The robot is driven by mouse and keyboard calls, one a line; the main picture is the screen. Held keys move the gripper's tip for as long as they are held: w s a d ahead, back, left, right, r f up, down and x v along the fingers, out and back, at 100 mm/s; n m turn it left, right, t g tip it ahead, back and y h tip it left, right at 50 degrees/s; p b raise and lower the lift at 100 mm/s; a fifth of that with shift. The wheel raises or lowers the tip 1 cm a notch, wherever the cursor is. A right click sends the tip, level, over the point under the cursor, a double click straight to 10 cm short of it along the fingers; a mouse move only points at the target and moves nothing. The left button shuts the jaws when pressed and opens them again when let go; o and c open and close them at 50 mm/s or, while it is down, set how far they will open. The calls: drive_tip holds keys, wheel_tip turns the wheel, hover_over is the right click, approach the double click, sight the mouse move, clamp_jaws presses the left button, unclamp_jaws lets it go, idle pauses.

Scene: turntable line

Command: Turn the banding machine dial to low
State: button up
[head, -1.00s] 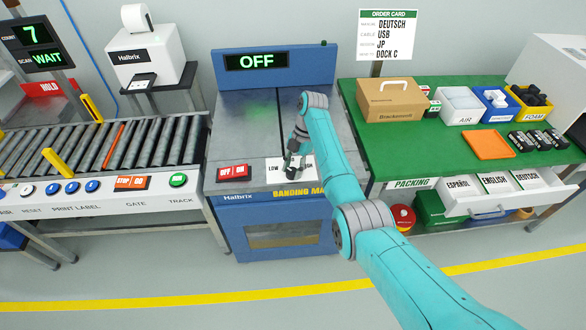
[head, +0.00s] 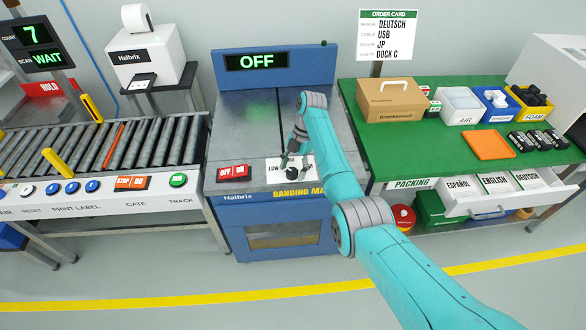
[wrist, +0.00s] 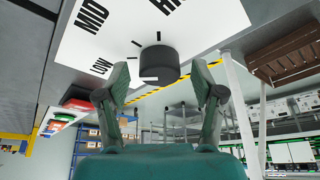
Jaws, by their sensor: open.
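The banding machine (head: 278,110) stands in the middle of the head view, its display (head: 257,62) reading OFF. Its dial is a black knob (head: 292,172) on a white plate (head: 272,172) at the front right of its top. In the wrist view the knob (wrist: 158,64) stands among LOW, MID and partly cut-off HIGH marks. A white mark shows at its lower edge; I cannot tell which setting it points to. My gripper (head: 296,160) is open at the dial. In the wrist view its fingers (wrist: 159,85) are spread to the knob's left and right, with gaps visible.
The red OFF/ON switch (head: 233,173) sits left of the dial plate. A roller conveyor (head: 150,140) adjoins on the left. The green packing table (head: 430,125) with a cardboard box (head: 392,102) and bins stands on the right.

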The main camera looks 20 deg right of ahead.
drive_tip(key=v, duration=0.7)
drive_tip(key=shift+r, duration=0.25)
drive_tip(key=shift+s, duration=0.1)
